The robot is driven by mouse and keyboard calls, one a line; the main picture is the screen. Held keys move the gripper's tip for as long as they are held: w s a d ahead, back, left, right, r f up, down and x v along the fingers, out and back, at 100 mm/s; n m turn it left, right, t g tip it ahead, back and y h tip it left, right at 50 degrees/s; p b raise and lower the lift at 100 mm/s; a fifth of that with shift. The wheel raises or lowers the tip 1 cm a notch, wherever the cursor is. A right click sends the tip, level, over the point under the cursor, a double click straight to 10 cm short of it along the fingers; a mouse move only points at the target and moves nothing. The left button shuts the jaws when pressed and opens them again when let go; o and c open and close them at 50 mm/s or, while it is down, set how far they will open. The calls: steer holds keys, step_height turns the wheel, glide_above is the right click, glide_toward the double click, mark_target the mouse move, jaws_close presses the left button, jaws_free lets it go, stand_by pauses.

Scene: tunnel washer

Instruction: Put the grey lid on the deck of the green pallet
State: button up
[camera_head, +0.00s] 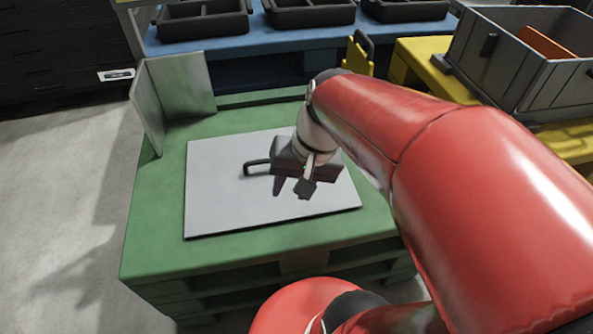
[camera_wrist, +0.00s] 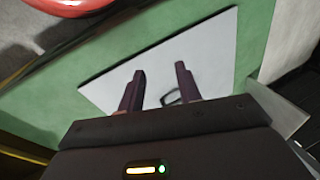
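The grey lid (camera_head: 230,190) lies flat on the deck of the green pallet (camera_head: 160,215). Its dark handle (camera_head: 256,164) stands up near the lid's middle and shows partly beside my gripper. My gripper (camera_head: 291,190) is over the right half of the lid, with its fingers apart and nothing between them. In the wrist view the two fingers (camera_wrist: 158,82) are spread above the lid (camera_wrist: 112,84).
Two upright grey panels (camera_head: 183,82) stand at the pallet's back left corner. A blue pallet (camera_head: 260,42) with black trays is behind. A yellow pallet (camera_head: 420,50) with a grey crate (camera_head: 500,62) is at the right. Floor at the left is clear.

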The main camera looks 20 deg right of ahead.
steer(key=s+r+n+t+h, duration=0.2)
steer(key=s+r+n+t, duration=0.1)
steer(key=r+n, duration=0.1)
steer(key=shift+s+d+t+h, duration=0.2)
steer(key=shift+d+t+h, duration=0.05)
steer(key=shift+t+h, duration=0.15)
step_height(320, 180, up, 2)
steer(key=shift+r+p, duration=0.25)
steer(key=shift+p, duration=0.95)
